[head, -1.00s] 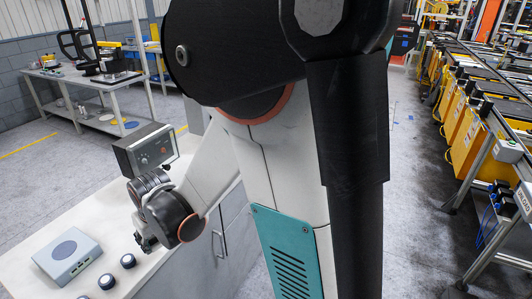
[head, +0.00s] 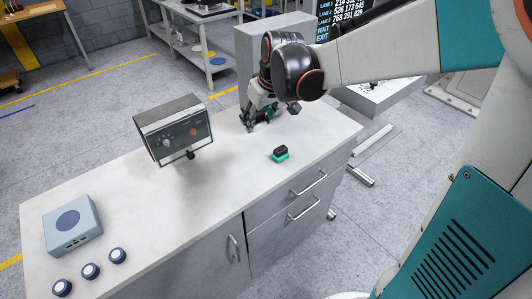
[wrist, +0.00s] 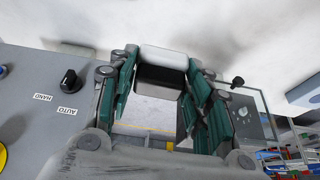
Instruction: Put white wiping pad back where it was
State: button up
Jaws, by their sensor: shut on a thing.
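My gripper (wrist: 160,75) has teal fingers on both sides of a white pad with a dark face (wrist: 162,57), held at the fingertips. In the head view my gripper (head: 261,115) points down at the back right part of the white counter (head: 200,190), close to its top. The pad cannot be made out there. Whether the pad touches the counter is unclear.
A control box (head: 175,130) stands left of my gripper. A small green and black object (head: 280,153) lies in front of it. A grey-blue box (head: 72,226) and round knobs (head: 91,271) are at the left end. A grey panel with a selector (wrist: 68,80) is left in the wrist view.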

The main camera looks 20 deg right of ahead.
jog(key=shift+s+r, duration=0.1)
jog(key=shift+r, duration=0.15)
notch_tip(320, 180, down, 19)
jog(key=b, duration=0.6)
jog(key=shift+a+f, duration=0.15)
jog(key=shift+f, duration=0.05)
jog(key=shift+b, duration=0.3)
jog(key=shift+f, duration=0.2)
jog(key=o, duration=1.1)
jog(key=shift+c, duration=0.2)
jog(key=shift+r, duration=0.15)
